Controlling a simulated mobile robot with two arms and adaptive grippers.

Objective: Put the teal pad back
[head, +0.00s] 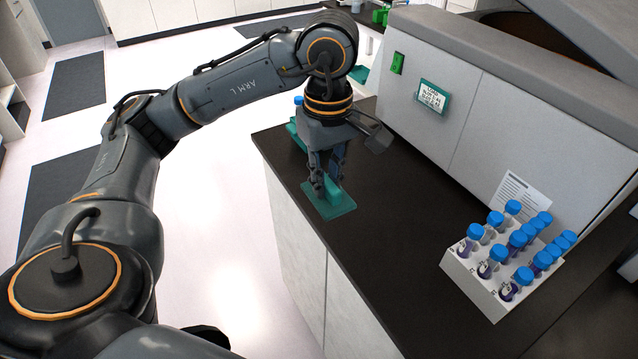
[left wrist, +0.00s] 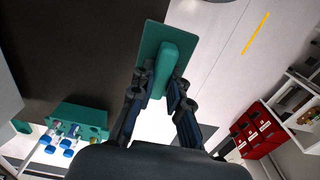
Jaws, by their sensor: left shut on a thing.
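The teal pad (head: 338,207) is a flat plate with a raised block-like handle on top. It is at the left edge of the black counter (head: 400,230) in the head view, and I cannot tell whether it touches the surface. My left gripper (head: 326,190) points down and is shut on the pad's handle. In the left wrist view the pad (left wrist: 154,42) reaches out ahead of the fingers, and my left gripper (left wrist: 158,92) has a finger on either side of the handle (left wrist: 168,62). My right gripper is not in view.
A white rack (head: 470,282) of blue-capped tubes stands at the right on the counter. A teal rack with tubes (left wrist: 85,118) shows in the left wrist view, partly hidden behind my gripper in the head view. A large grey machine (head: 480,110) lines the back. The counter's middle is clear.

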